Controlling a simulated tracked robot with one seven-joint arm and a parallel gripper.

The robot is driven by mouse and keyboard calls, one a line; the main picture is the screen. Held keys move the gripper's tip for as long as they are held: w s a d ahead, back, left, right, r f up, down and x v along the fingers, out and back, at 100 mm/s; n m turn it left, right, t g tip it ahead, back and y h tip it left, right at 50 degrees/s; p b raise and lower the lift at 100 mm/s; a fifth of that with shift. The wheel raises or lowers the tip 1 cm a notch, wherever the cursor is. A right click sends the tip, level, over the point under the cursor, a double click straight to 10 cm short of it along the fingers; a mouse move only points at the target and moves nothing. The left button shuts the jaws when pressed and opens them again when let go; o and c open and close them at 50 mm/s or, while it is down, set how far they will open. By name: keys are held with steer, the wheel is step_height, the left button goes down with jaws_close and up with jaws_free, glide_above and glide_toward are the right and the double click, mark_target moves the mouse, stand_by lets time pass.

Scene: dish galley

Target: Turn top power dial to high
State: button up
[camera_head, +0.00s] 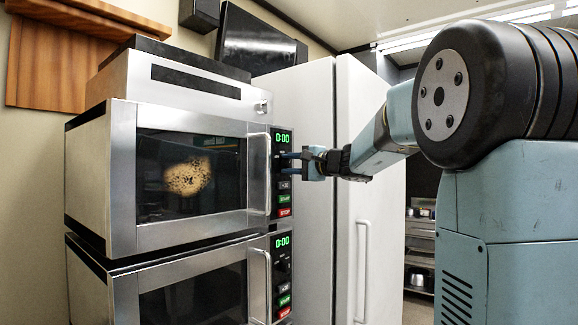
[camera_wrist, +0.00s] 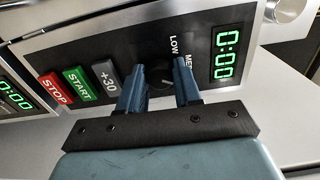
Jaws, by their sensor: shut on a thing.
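The top microwave (camera_head: 190,180) stands on another microwave, with its control panel at the right side of its door. My gripper (camera_head: 293,159) reaches in from the right at that panel, just below the green 0:00 display (camera_head: 281,139). In the wrist view, my gripper (camera_wrist: 160,88) has its two blue fingers on either side of the dark round power dial (camera_wrist: 160,74), shut on it. The labels LOW and MED show beside the dial; the HIGH label cannot be seen. The dial's pointer is partly hidden by the fingers, so its setting is unclear.
Below the dial are the +30 (camera_wrist: 105,76), START (camera_wrist: 78,82) and STOP (camera_wrist: 55,89) buttons. A vertical door handle (camera_head: 258,180) stands out left of the panel. The lower microwave (camera_head: 190,285) has its own panel. A white fridge (camera_head: 340,230) stands to the right.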

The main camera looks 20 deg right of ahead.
steer(key=m, duration=0.5)
steer(key=shift+d+f, duration=0.15)
steer(key=shift+f, duration=0.2)
steer(key=shift+m, duration=0.3)
steer(key=o, duration=1)
steer(key=shift+r, duration=0.15)
steer(key=shift+o, duration=0.2)
steer(key=shift+r, duration=0.1)
steer(key=shift+s+d, duration=0.2)
steer(key=shift+s, duration=0.05)
steer(key=v, duration=1.3)
steer(key=shift+s, duration=0.1)
